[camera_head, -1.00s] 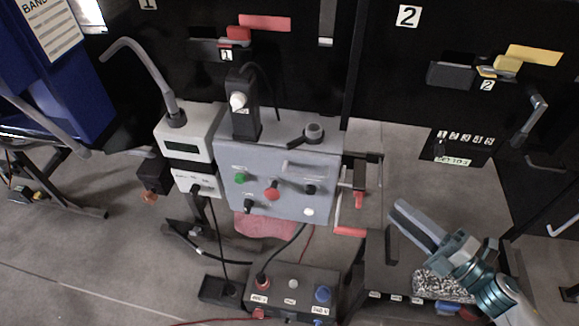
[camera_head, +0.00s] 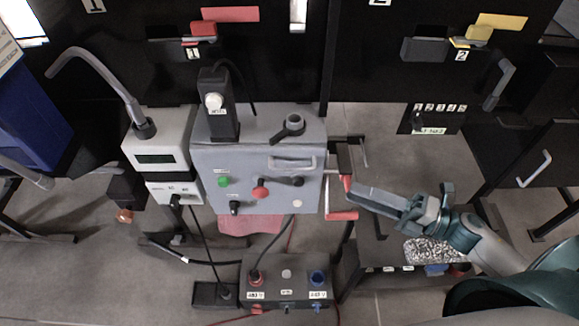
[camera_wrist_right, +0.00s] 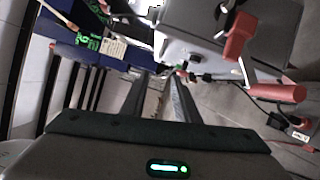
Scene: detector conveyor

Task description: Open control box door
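The grey control box (camera_head: 240,170) stands in the middle of the head view. Its front door carries a pale horizontal handle (camera_head: 292,162), green and red buttons and dark knobs. The door looks shut. My right gripper (camera_head: 353,193) is right of the box, fingers pointing left towards it, apart from the door handle. In the right wrist view its two fingers (camera_wrist_right: 160,80) have a gap between them with nothing held. The box's grey side (camera_wrist_right: 200,30) shows beyond them there. My left gripper is not in view.
A red-handled clamp (camera_head: 341,214) stands at the box's right side, close to my right fingertips; it shows large in the wrist view (camera_wrist_right: 240,35). A dark button box (camera_head: 288,285) with cables lies below. A meter (camera_head: 160,150) stands left of the control box.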

